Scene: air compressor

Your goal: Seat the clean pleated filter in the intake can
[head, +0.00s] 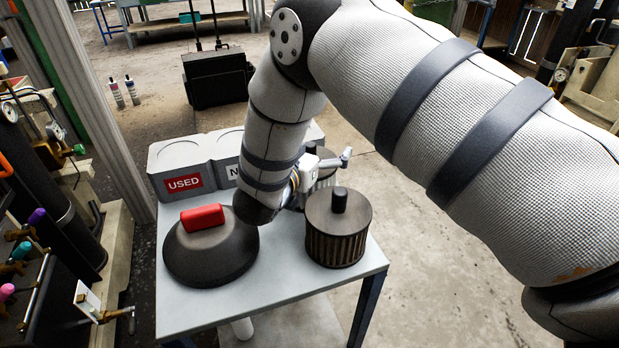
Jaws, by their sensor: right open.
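A dark pleated filter (337,238) with a black knob on top stands upright at the right of the small table. I cannot tell for sure whether it is the clean one. My right gripper (342,160) is open, just behind this filter and apart from its knob. A second dark round thing (325,183) stands behind, mostly hidden by my gripper and the filter; I cannot tell what it is. A wide dark round lid (210,258) with a red handle (202,217) lies at the left of the table. I cannot make out the intake can. My left gripper is out of view.
Grey bins (180,151) line the table's back edge, one labelled USED, another label partly covered by my arm. The pale tabletop (270,292) is clear at the front. Hoses and valves crowd the left. A metal post (105,110) rises behind left.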

